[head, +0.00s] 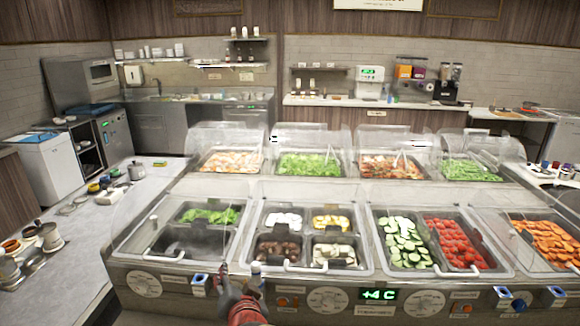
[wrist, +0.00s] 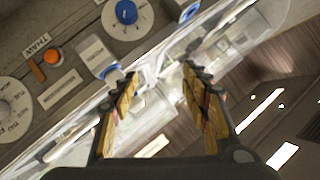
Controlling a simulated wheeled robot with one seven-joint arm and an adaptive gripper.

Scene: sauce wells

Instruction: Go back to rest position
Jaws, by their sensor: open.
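My gripper (head: 238,276) is low in the middle of the head view, in front of the food counter's front panel (head: 180,286). Its black and red arm end rises from the bottom edge. In the wrist view my gripper (wrist: 160,86) has its two yellow and black fingers spread apart. No held object shows between them. Past the fingertips are the clear cover and the counter's edge, seen at a slant.
The counter holds several food wells under clear covers, including cucumber slices (head: 405,243) and tomatoes (head: 455,242). Knobs line its front, with a blue knob (wrist: 126,12) close in the wrist view. A side worktop (head: 110,215) with small pots stands left.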

